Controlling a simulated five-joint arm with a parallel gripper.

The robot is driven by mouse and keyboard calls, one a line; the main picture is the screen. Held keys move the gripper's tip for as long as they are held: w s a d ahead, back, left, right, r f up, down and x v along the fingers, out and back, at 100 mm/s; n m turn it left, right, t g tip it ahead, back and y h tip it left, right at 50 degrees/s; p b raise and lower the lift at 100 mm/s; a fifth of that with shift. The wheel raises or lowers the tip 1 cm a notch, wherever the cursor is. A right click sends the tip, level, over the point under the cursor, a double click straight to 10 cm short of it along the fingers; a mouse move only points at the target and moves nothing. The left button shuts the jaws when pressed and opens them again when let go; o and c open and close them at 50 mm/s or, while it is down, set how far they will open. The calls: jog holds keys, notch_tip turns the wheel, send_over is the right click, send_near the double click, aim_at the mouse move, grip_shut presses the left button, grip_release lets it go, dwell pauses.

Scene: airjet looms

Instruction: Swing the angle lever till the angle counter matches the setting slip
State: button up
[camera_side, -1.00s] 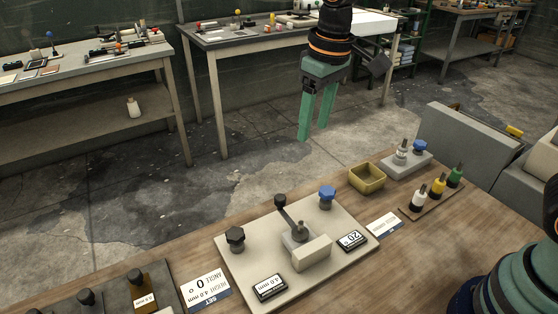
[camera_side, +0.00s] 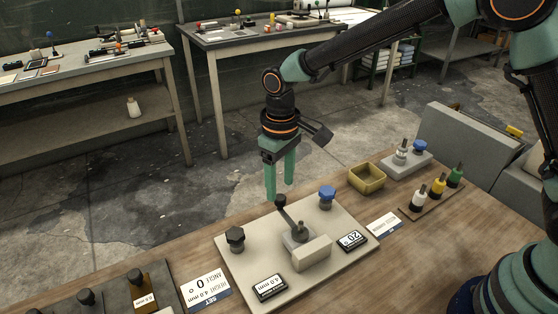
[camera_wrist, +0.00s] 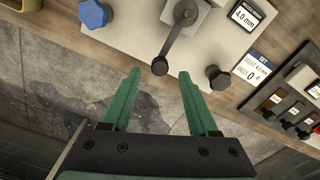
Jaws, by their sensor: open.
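The angle lever (camera_side: 289,217) is a dark arm with a black knob, mounted on a grey block on a pale plate (camera_side: 243,270). It also shows in the wrist view (camera_wrist: 174,45), its knob near the jaws' opening. The angle counter (camera_side: 352,240) reads 20°. The setting slip (camera_side: 206,290) reads height 4.0 mm, angle 0°; it also shows in the wrist view (camera_wrist: 252,66). A second counter (camera_side: 270,287) reads 4.0 mm. My gripper (camera_side: 279,193) is open and empty, fingers pointing down, just above and behind the lever knob. Contact with it is not visible.
A black knob (camera_side: 235,239) and a blue knob (camera_side: 327,197) stand on the plate, either side of the lever. Dark knobs (camera_side: 135,276) stand at front left.

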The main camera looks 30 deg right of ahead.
aim_at(280, 197)
jog(key=shift+f, duration=1.55)
grip_shut()
